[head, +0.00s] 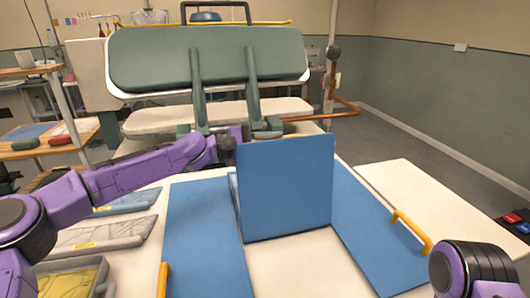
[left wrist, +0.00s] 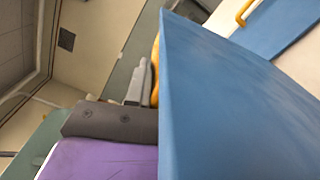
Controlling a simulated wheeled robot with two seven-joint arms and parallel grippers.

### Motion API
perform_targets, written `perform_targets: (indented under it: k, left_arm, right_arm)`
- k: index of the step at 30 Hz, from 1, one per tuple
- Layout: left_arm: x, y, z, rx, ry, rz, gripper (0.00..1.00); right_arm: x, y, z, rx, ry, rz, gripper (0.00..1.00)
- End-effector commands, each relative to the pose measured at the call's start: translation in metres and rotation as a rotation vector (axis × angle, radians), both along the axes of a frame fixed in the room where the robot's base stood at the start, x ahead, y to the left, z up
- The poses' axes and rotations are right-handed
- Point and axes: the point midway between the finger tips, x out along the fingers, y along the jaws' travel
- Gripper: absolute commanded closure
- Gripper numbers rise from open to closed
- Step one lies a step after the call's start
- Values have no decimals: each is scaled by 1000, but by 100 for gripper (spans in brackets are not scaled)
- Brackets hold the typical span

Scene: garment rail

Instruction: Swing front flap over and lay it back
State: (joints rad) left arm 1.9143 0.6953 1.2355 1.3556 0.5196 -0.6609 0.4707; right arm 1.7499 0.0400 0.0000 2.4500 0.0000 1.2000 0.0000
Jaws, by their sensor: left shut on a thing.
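The blue front flap (head: 287,187) of a folding board stands roughly upright above the white table, its broad face toward me. A thin strip of its yellow handle (head: 308,136) shows along the top edge. My left gripper (head: 237,134) reaches behind the flap's upper left, and its fingertips are hidden there in the head view. In the left wrist view the flap (left wrist: 225,110) fills the right side. The grey fingers of my left gripper (left wrist: 138,85) meet the yellow handle (left wrist: 155,72) at the flap's edge, shut on it. My right gripper is out of view.
The left blue panel (head: 203,240) and right blue panel (head: 375,235) lie flat, with yellow handles (head: 412,231) at their outer sides. Grey trays (head: 75,280) and folded garments lie at the left. A green pressing machine (head: 207,58) stands behind. The table's right side is clear.

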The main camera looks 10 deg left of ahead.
Motion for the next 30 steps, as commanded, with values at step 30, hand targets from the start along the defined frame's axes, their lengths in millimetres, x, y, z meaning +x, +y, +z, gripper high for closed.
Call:
perform_targets:
  k: [30]
  left_arm:
    - [-75, -32, 21, 118, -302, -2, 100]
  right_arm:
    - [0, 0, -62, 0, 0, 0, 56]
